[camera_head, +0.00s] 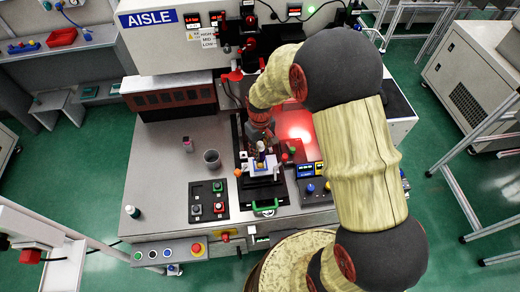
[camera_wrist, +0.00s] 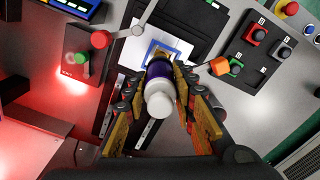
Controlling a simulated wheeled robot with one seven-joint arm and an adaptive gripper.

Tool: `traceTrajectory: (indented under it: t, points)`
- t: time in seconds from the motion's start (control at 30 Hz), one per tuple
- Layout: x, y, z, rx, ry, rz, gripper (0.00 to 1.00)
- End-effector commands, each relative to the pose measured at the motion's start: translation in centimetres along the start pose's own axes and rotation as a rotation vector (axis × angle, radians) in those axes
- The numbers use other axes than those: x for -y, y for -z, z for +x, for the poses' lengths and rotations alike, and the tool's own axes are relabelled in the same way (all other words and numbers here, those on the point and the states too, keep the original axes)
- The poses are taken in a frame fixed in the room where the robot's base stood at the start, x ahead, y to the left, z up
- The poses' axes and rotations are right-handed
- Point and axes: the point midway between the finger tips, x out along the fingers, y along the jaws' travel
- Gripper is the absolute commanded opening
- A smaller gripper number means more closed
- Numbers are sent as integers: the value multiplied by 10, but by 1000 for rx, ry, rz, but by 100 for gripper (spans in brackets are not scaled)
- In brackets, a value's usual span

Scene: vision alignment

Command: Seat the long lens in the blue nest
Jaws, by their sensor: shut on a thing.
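The long lens (camera_wrist: 158,88), a white and purple cylinder, stands between the fingers of my gripper (camera_wrist: 158,104) in the wrist view. My gripper is shut on it. Its far end overlaps the near part of the blue nest (camera_wrist: 151,47), a square blue frame on a white plate. I cannot tell whether the lens touches the nest or is above it. In the head view my gripper (camera_head: 260,139) is small over the white plate on the black fixture, and the lens (camera_head: 260,158) shows below it. The nest's inside is partly hidden by the lens.
In the head view a grey cup (camera_head: 211,158) stands on the open bench left of the fixture.

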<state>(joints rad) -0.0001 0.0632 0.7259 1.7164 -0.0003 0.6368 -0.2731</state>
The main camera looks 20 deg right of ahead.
Motion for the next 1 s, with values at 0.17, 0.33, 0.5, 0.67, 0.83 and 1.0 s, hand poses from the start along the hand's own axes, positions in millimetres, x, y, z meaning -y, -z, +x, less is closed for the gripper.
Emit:
traceTrajectory:
  t: [0.17,0.33,0.5,0.67,0.83,1.0]
  points:
    - [0,0,-1,-1,0,-1,0]
    - [0,0,-1,-1,0,0,0]
    - [0,0,-1,-2,0,-1,0]
    - [0,0,4,-2,-1,-1,0]
    - [0,0,12,-2,-1,-1,0]
    - [0,0,19,-2,0,-1,0]
